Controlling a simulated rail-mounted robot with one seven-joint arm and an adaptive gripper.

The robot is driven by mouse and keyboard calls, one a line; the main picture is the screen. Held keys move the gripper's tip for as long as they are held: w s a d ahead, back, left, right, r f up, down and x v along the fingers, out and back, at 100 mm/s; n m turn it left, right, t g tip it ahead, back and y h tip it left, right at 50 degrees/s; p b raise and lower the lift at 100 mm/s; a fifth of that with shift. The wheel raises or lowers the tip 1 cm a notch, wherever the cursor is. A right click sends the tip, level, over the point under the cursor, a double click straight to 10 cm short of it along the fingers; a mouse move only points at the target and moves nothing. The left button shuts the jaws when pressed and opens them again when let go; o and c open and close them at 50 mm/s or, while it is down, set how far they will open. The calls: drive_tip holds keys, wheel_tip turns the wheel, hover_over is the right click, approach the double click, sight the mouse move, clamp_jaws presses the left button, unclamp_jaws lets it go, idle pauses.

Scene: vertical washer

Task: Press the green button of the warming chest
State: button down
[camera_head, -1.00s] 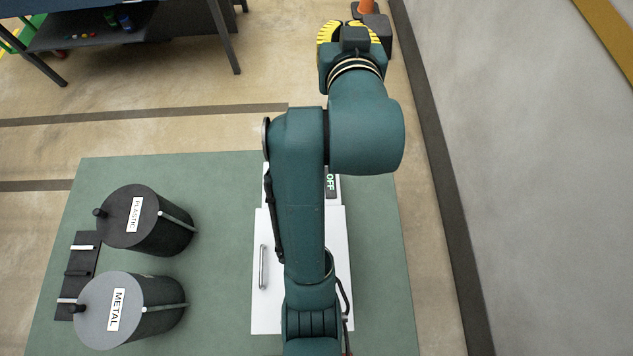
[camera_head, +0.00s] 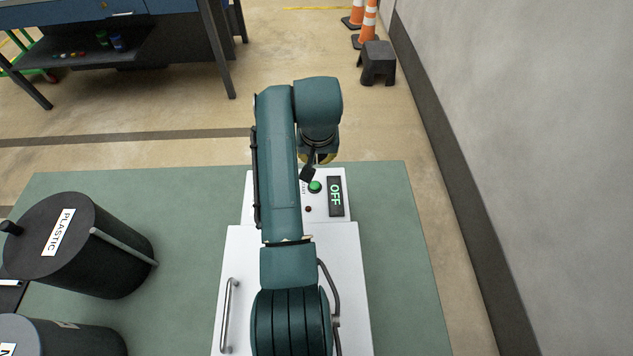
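The warming chest (camera_head: 345,260) is a white box with a handle (camera_head: 229,315) on the left of its lid. Its far panel carries a round green button (camera_head: 315,187), a small dark red button (camera_head: 308,209) and a dark display (camera_head: 336,197) reading OFF. My arm lies over the chest and hides its middle. My gripper (camera_head: 306,174) hangs beyond the arm's far end, just above and left of the green button in the picture. A dark finger part shows near the button; I cannot tell whether it touches. The finger opening is hidden.
Black drums stand at the left, one labelled PLASTIC (camera_head: 100,250). A grey wall (camera_head: 530,150) runs along the right. A black step stool (camera_head: 377,62) and traffic cones (camera_head: 367,25) stand at the far right. A blue workbench (camera_head: 165,40) stands at the far left.

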sight(317, 184)
drive_tip(key=shift+f, duration=0.15)
drive_tip(key=b+x, duration=0.2)
drive_tip(key=x, duration=0.2)
drive_tip(key=b+x, duration=0.3)
drive_tip(key=x, duration=0.2)
drive_tip(key=s+b+x, duration=0.1)
drive_tip(key=b+x, duration=0.2)
drive_tip(key=x, duration=0.1)
drive_tip(key=shift+d+f, duration=0.1)
drive_tip(key=shift+f, duration=0.4)
wheel_tip(317, 184, down, 2)
drive_tip(key=shift+f+b, duration=0.2)
drive_tip(key=shift+b, duration=0.95)
drive_tip(key=shift+r, duration=0.1)
drive_tip(key=w+p+v, duration=0.1)
drive_tip(key=p+v, duration=0.9)
drive_tip(key=v, duration=0.4)
drive_tip(key=shift+w+r, duration=0.25)
drive_tip(key=shift+r, duration=0.1)
